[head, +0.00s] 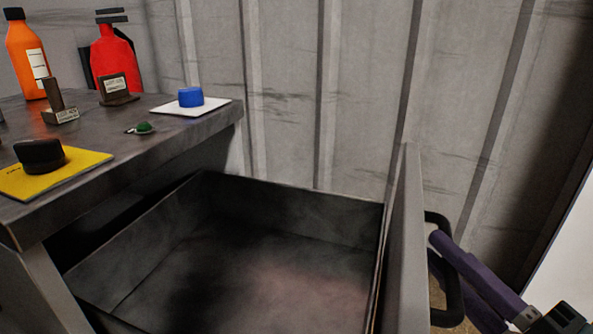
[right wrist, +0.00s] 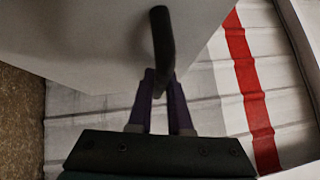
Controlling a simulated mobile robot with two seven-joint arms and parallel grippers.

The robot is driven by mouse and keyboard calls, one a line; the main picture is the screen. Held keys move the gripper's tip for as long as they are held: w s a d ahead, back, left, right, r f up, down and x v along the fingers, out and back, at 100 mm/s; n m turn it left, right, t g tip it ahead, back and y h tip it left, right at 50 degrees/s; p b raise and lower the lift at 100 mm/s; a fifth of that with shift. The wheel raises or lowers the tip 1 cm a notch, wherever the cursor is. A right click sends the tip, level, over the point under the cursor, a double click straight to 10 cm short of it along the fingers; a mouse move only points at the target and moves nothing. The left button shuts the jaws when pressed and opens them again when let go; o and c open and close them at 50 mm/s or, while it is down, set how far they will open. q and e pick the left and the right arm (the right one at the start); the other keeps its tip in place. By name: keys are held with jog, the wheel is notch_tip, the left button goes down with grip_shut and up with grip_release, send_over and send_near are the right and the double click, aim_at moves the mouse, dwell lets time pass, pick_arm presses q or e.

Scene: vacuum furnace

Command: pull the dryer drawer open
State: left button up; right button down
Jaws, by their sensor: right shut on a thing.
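The dryer drawer (head: 290,208) is a dark, open-topped metal box that stands pulled out from under the grey worktop. Its inside looks empty. Its pale front panel (head: 405,235) is at the right and carries a black bar handle (head: 453,305) on its outer face. My right gripper (head: 440,250), with purple fingers, is shut on this handle. In the right wrist view, the handle (right wrist: 162,40) runs between the fingers of the gripper (right wrist: 162,85). My left gripper is not in view.
The worktop (head: 180,135) at the left holds an orange bottle (head: 26,55), a red container (head: 113,60), a blue piece (head: 190,97) on a white sheet, a green piece (head: 144,127) and a black piece (head: 38,154) on a yellow mat (head: 75,172). A corrugated wall (head: 350,90) stands behind the drawer.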

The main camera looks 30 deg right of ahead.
jog(key=c, duration=0.8)
grip_release()
jog(key=shift+c, duration=0.2)
jog(key=s+a+f, duration=0.1)
jog(key=s, duration=0.8)
jog(key=shift+s+a+f, duration=0.15)
jog(key=shift+s, duration=0.25)
